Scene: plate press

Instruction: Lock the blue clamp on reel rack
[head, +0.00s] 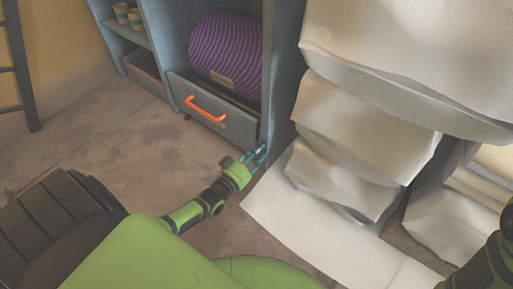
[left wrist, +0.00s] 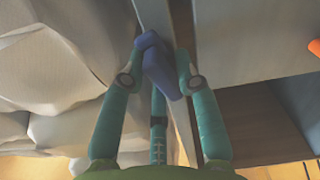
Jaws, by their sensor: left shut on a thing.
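The blue clamp (left wrist: 162,68) shows in the left wrist view as a small blue handle at the edge of a grey upright panel. My left gripper (left wrist: 158,80) has its teal fingers on both sides of the clamp and is shut on it. In the head view my left gripper (head: 259,153) is low at the foot of the blue-grey upright (head: 283,75), which stands beside the white reels; the fingers mostly hide the clamp there. Whether the clamp is turned or locked I cannot tell. My right gripper is out of view.
Left are a drawer with an orange handle (head: 205,108), a purple roll (head: 225,55) and a ladder (head: 18,65).

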